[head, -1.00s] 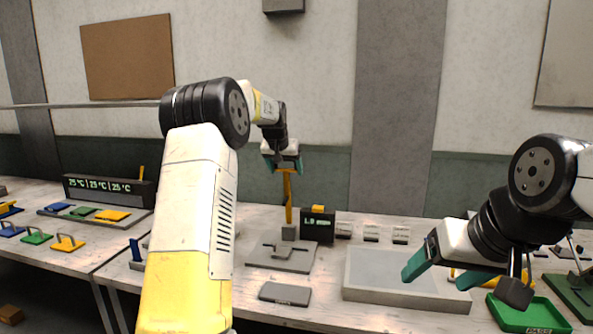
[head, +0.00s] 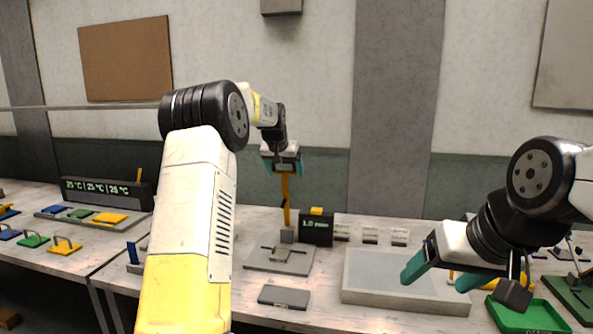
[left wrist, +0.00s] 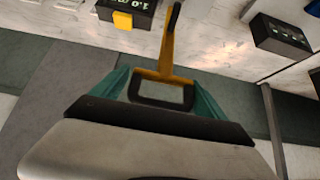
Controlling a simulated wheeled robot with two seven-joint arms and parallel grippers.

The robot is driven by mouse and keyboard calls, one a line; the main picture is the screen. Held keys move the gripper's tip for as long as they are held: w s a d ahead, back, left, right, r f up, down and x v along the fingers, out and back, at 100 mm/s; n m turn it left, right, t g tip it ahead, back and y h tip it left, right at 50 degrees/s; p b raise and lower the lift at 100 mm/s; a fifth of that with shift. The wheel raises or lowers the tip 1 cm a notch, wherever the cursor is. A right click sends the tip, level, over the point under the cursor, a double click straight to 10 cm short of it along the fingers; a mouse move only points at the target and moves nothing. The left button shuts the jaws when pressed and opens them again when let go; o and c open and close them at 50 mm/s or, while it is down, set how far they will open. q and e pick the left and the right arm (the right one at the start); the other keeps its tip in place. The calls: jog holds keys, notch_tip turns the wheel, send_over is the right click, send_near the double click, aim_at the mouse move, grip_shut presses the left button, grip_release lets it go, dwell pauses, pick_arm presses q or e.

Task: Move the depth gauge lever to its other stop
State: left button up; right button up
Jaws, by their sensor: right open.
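The depth gauge is a small dark box (head: 316,229) with a green readout of about 1.0 mm; it also shows in the left wrist view (left wrist: 140,8). Its yellow lever (head: 286,200) stands upright beside it, above a grey block. My left gripper (head: 283,160) is at the top of the lever. In the left wrist view the lever's yellow crossbar (left wrist: 165,77) lies between the teal fingers (left wrist: 160,88); I cannot tell if they press on it. My right gripper (head: 440,270) is open and empty, above the grey tray, away from the gauge.
A grey plate with a small fitting (head: 279,260) and a dark flat block (head: 284,297) lie in front of the gauge. A shallow grey tray (head: 400,297) and a green tray (head: 530,322) are to the right. A temperature display (head: 105,190) stands at left.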

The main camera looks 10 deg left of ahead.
pick_arm(q)
jog(key=v, duration=0.7)
jog(key=shift+s+r, duration=0.25)
jog(key=shift+r, duration=0.1)
jog(key=s+d+g+h, duration=0.1)
jog(key=s+d, duration=0.2)
jog(key=s, duration=1.3)
jog(key=s+d, duration=0.2)
jog(key=s, duration=1.3)
jog(key=s+d+f, duration=0.1)
jog(key=s+f, duration=0.3)
jog(key=s, duration=0.2)
jog(key=s+d+f+h, duration=0.1)
jog(key=s+f, duration=0.3)
jog(key=s, duration=0.2)
jog(key=shift+s+g, duration=0.3)
jog(key=shift+s, duration=0.05)
